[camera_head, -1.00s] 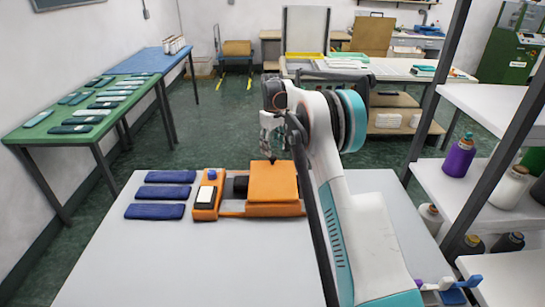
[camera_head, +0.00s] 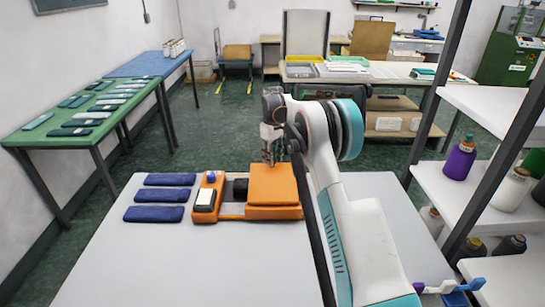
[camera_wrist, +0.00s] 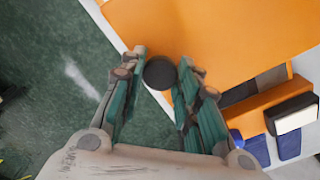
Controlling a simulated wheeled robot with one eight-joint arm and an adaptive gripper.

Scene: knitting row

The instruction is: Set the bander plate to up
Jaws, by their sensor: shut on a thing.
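The bander is an orange unit on the white table, and its square orange plate (camera_head: 273,183) lies flat at its right end. In the wrist view the plate (camera_wrist: 225,35) fills the upper right. A round black knob (camera_wrist: 160,73) sits at the plate's far edge. My gripper (camera_head: 269,162) reaches down to that edge from above. In the wrist view its two green-padded fingers (camera_wrist: 163,72) are on either side of the knob and closed on it. The fingertips hide the knob in the head view.
Several dark blue pads (camera_head: 160,197) lie left of the bander. An orange block with a white-topped part (camera_head: 205,199) is at its left end. A shelf post (camera_head: 472,190) and white shelves with bottles stand at the right. The near tabletop is clear.

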